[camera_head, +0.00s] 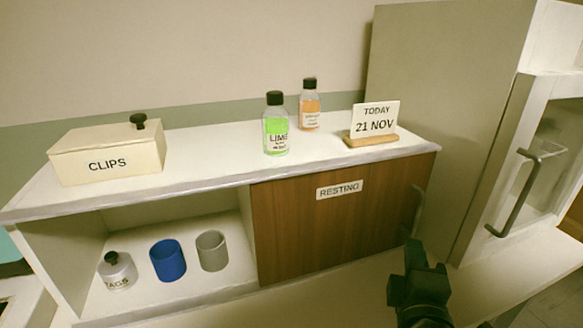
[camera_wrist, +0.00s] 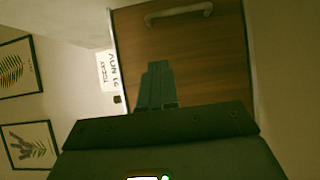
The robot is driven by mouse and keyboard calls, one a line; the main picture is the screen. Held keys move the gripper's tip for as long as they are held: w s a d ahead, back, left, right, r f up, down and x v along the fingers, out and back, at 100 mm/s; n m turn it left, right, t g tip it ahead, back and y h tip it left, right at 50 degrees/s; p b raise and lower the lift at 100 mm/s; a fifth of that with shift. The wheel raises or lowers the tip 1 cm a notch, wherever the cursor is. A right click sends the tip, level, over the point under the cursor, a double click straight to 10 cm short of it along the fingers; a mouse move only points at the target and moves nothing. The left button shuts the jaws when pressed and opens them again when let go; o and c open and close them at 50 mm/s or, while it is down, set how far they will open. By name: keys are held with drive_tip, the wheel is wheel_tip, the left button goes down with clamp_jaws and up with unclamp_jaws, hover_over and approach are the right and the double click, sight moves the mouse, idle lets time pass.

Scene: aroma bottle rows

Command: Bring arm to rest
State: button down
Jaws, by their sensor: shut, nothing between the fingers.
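My gripper (camera_head: 413,243) is shut and empty at the lower right of the head view, in front of the right end of the brown cabinet door (camera_head: 335,240) labelled RESTING. In the wrist view my gripper (camera_wrist: 158,66) points toward the brown door (camera_wrist: 185,50), with the door's pale handle (camera_wrist: 178,14) beyond the fingertips. The handle (camera_head: 415,206) also shows in the head view, just above the fingers. I cannot tell exactly how far the fingers are from the door.
On the counter top (camera_head: 200,160) stand a CLIPS box (camera_head: 108,158), a green LIME bottle (camera_head: 275,130), an orange bottle (camera_head: 310,108) and a date sign (camera_head: 375,120). The open shelf holds a TAGS jar (camera_head: 117,274), a blue cup (camera_head: 167,262) and a grey cup (camera_head: 212,252). A handled glass-front cabinet (camera_head: 545,150) stands right.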

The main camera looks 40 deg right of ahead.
drive_tip(key=s+a+f+t+y, duration=0.1)
drive_tip(key=s+a+f+y, duration=0.3)
drive_tip(key=a+y, duration=0.15)
drive_tip(key=s+a+f+t+y, duration=0.2)
drive_tip(key=s+a+f+y, duration=0.1)
drive_tip(key=a+f+y, duration=0.3)
drive_tip(key=s+a+r+m+y, duration=0.1)
drive_tip(key=s+a+r+m, duration=0.2)
drive_tip(key=s+a, duration=0.1)
drive_tip(key=s+a+r+m+t+y, duration=0.1)
drive_tip(key=s+a+r+m+y, duration=0.1)
drive_tip(key=s, duration=0.5)
drive_tip(key=shift+a+r+m, duration=0.7)
drive_tip(key=shift+a+m, duration=0.25)
drive_tip(key=shift+m, duration=0.15)
